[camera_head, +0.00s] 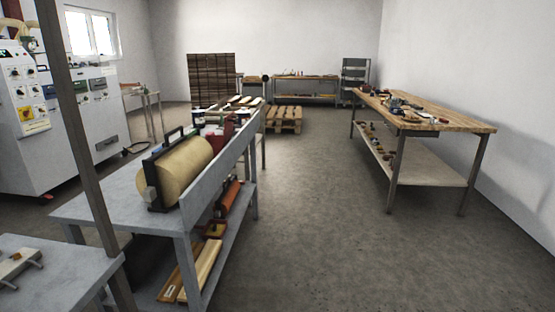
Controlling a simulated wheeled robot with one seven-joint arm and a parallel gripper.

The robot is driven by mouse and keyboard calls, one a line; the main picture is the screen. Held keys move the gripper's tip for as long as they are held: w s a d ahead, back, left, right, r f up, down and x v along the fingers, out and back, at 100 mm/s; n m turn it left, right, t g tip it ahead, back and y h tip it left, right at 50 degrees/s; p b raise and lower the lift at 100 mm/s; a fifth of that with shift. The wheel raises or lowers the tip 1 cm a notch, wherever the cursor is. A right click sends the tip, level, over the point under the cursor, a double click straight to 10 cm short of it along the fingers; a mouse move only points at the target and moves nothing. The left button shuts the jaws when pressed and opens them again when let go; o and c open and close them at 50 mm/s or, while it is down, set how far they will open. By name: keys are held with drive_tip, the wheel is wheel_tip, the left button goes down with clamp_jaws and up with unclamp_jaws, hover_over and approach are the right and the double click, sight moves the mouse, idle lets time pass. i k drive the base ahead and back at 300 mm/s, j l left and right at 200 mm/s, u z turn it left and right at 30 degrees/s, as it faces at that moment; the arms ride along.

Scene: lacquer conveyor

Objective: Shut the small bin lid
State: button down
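I cannot make out a small bin or its lid in the head view. My gripper is not in view, so its state and its distance to anything here do not show.
A grey metal bench (112,207) with a large tan roll (183,170) stands at left. A grey post (75,130) crosses the left side. A wooden-topped workbench (455,124) with tools stands at right. Wooden pallets (284,120) lie farther back. The floor (320,220) between the benches is clear.

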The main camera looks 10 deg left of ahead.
sight(229, 120)
drive_tip(key=i+l+u, duration=0.15)
drive_tip(key=i+u, duration=0.15)
drive_tip(key=i, duration=0.25)
drive_tip(key=i+l+u, duration=0.3)
drive_tip(key=i, duration=0.25)
drive_tip(key=i+l+u, duration=0.3)
drive_tip(key=i+l, duration=0.15)
drive_tip(key=i, duration=0.05)
